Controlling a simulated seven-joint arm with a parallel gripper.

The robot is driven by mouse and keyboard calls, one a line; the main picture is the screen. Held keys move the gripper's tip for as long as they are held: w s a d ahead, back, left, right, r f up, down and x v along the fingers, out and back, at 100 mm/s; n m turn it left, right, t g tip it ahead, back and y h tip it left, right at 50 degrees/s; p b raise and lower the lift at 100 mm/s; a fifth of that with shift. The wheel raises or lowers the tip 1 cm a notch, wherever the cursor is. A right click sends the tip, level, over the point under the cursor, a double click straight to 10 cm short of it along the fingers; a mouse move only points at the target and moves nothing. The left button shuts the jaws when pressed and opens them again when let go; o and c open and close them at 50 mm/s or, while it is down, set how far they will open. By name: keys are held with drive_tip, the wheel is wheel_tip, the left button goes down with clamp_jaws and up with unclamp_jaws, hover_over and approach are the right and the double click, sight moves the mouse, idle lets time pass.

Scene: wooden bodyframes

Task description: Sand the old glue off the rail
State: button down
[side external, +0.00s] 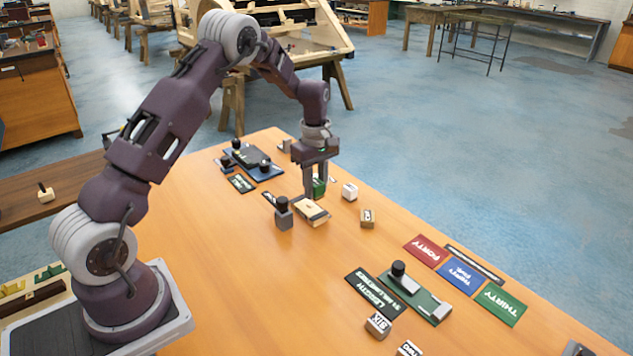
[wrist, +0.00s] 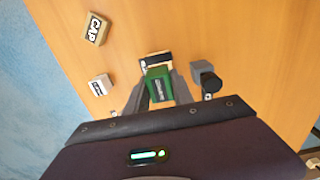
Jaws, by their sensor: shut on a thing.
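My gripper (side external: 314,190) is shut on a small green block (side external: 319,187) with pale lettering. The green block also shows between the fingers in the wrist view (wrist: 159,85). Right by it on the bench is a short pale wooden piece (side external: 314,215), which looks like the rail. In the wrist view the wooden piece (wrist: 143,63) shows just beyond the green block, with a dark patch on it. The fingers and green block hide part of it. I cannot tell whether the green block touches it, and glue is too small to make out.
A grey block with a black knob (side external: 284,218) stands close left of the wooden piece. A white block (side external: 350,192) and a CAP block (wrist: 96,28) lie to the right.

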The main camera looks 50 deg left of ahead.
sight(316, 213)
drive_tip(key=shift+f, duration=2.35)
drive_tip(key=shift+a+f, duration=0.55)
drive_tip(key=shift+f, duration=0.1)
drive_tip(key=shift+a, duration=2.65)
drive_tip(key=shift+d, duration=3.15)
drive_tip(key=shift+d+r, duration=0.1)
drive_tip(key=shift+r, duration=4.05)
